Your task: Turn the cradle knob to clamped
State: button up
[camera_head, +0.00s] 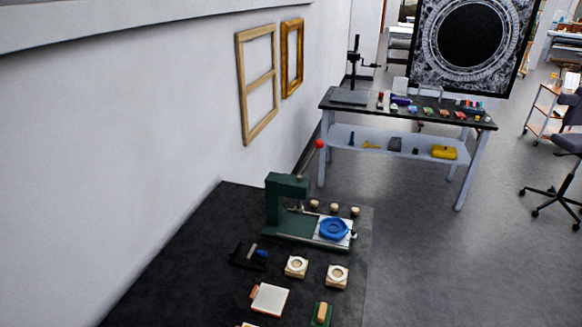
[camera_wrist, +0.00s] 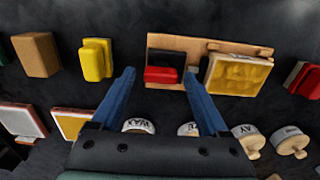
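A dark green press (camera_head: 287,197) with a red-ended lever (camera_head: 319,144) stands on the black table. At the right end of its base, a round blue piece (camera_head: 334,228) sits on a white plate (camera_head: 320,241). A small pale knob (camera_head: 353,236) shows at that plate's right edge and may be the cradle knob; its setting is too small to read. My gripper (camera_wrist: 160,76) shows only in the wrist view. Its two blue fingers are spread apart with nothing held between them. The press and knob are not in the wrist view.
Below the fingers, a wooden holder (camera_wrist: 196,45) carries a red-and-black block and a gold-faced block (camera_wrist: 238,75). A yellow block (camera_wrist: 96,60) and labelled round stamps (camera_wrist: 138,126) lie nearby. Pale round pieces on blocks (camera_head: 337,275) stand before the press. A white wall borders the black table (camera_head: 190,270).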

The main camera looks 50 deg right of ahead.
dwell(0.3)
notch_tip(320, 180, up, 13)
jog(key=b, duration=0.1)
dwell(0.4)
dwell(0.5)
